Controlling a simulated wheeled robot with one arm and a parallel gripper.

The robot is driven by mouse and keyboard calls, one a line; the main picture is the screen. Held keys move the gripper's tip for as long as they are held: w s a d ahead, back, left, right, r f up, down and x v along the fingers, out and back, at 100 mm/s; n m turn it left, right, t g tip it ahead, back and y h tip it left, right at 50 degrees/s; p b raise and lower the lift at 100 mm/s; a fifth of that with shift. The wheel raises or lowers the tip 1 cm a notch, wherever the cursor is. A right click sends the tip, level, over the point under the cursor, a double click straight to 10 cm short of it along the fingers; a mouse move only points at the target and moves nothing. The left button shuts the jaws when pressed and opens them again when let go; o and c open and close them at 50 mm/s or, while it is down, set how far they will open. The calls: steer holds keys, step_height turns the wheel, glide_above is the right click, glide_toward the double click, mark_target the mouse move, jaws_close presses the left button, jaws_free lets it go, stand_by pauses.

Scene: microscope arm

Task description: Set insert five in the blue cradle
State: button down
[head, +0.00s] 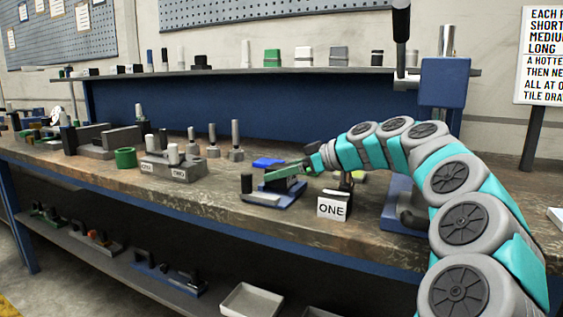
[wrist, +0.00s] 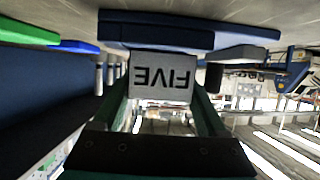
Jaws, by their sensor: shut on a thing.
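My gripper (wrist: 160,72) is shut on insert five (wrist: 162,82), a grey block with the word FIVE, upside down in the wrist view. Its two green fingers lie along the block's sides. The blue cradle (wrist: 185,33) fills the area just beyond the block in that view. In the head view my gripper (head: 288,170) is low over the blue cradle (head: 275,198) on the bench, beside a black knob. The insert is mostly hidden by the fingers there. I cannot tell whether the block touches the cradle.
A black stand with a ONE card (head: 332,207) is close to the right of the cradle. A blue pad (head: 268,162) lies behind it. The bench front edge is near.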

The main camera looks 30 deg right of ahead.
steer(key=shift+f, duration=0.5)
steer(key=shift+f+b, duration=0.25)
steer(key=shift+b, duration=0.1)
steer(key=shift+c, duration=1)
jaws_free()
steer(key=shift+r+p, duration=0.2)
steer(key=shift+p, duration=0.2)
steer(key=b+v, duration=0.1)
steer(key=v, duration=1.1)
steer(key=shift+f+b, duration=0.1)
steer(key=shift+b, duration=0.3)
